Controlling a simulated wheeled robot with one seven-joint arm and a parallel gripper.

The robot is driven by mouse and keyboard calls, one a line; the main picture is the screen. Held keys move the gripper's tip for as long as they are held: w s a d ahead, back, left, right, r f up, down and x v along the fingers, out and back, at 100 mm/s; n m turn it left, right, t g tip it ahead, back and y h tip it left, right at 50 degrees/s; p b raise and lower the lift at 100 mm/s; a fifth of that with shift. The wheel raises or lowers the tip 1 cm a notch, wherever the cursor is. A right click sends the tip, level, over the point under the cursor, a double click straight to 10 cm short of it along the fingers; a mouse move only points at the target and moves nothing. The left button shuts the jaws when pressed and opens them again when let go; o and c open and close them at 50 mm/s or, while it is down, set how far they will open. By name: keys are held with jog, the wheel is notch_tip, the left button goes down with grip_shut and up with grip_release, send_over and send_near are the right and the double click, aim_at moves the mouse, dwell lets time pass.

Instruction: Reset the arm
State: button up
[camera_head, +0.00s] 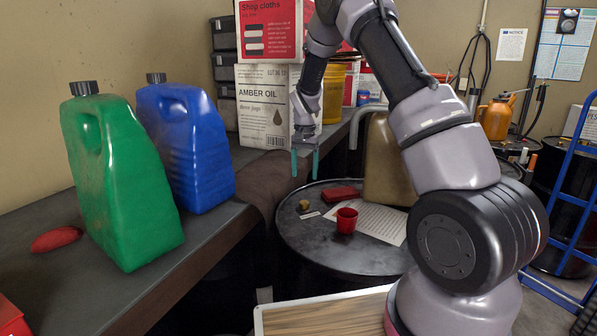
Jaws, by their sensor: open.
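My gripper (304,162) has two teal fingers that point down and stand apart with nothing between them. It hangs in front of the Amber Oil carton (262,105), above the far left part of the black drum top (300,245). My arm (425,110) rises from the lower right, bends at the top of the picture and comes down to the gripper. The upper bend is cut off by the picture's top edge.
A green jug (120,180) and a blue jug (190,145) stand on the left bench, beside a red lump (56,239). A red cup (346,220), a paper (378,222) and a red block (341,194) lie on the drum. A tan can (385,165) stands behind. A blue hand truck (575,200) is at right.

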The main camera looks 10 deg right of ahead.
jog(key=s+d+r+t+y, duration=0.1)
jog(key=s+r, duration=0.3)
jog(key=r, duration=0.3)
jog(key=s+d+r+t, duration=0.1)
jog(key=s+r, duration=0.3)
jog(key=r, duration=0.4)
jog(key=s+d+r+t+y, duration=0.1)
jog(key=s+d+r, duration=0.1)
jog(key=s+r, duration=0.4)
jog(key=s+d+r+n+t, duration=0.1)
jog(key=s+r, duration=0.3)
jog(key=s, duration=0.6)
jog(key=s+d+r+t, duration=0.1)
jog(key=s+r+t, duration=0.2)
jog(key=s, duration=0.8)
jog(key=shift+r+n, duration=0.4)
jog(key=shift+r, duration=0.25)
